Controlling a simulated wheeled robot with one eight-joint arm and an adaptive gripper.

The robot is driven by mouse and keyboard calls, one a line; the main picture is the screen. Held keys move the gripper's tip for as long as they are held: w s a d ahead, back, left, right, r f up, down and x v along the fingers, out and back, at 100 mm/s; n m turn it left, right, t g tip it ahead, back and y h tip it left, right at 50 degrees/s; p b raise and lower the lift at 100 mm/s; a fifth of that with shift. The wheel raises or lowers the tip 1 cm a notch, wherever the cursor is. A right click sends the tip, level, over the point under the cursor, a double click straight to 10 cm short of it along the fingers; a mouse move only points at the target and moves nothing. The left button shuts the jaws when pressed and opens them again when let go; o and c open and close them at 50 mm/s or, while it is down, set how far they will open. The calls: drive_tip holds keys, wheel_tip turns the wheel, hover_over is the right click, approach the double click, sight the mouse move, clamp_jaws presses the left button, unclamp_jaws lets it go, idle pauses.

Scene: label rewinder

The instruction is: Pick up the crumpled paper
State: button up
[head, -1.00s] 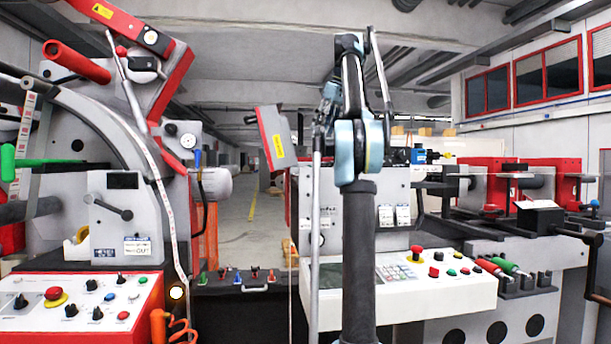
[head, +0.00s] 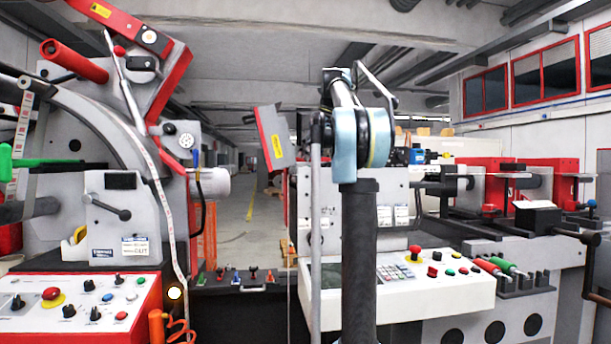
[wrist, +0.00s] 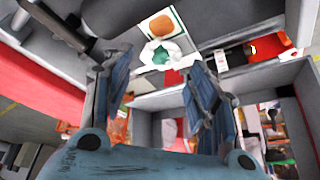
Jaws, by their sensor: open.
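My gripper (wrist: 152,72) shows in the wrist view with its two blue-grey fingers spread apart and nothing held between them. A small white, crumpled-looking thing with a green patch (wrist: 160,53) lies on a surface beyond the fingertips, between them in the picture and apart from them. It may be the crumpled paper, but the view is too coarse to be sure. In the head view my raised arm hides the gripper, and I cannot make out the crumpled paper there.
Past the fingers, the wrist view shows an orange-brown round thing (wrist: 160,25) and open compartments with mixed items. In the head view the rewinder's control panel (head: 85,302) is at left and a keypad console (head: 420,280) at right. A floor aisle lies between.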

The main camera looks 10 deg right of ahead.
drive_tip(key=shift+x, duration=2.7)
drive_tip(key=shift+c, duration=0.6)
drive_tip(key=shift+d, duration=0.1)
drive_tip(key=c, duration=0.4)
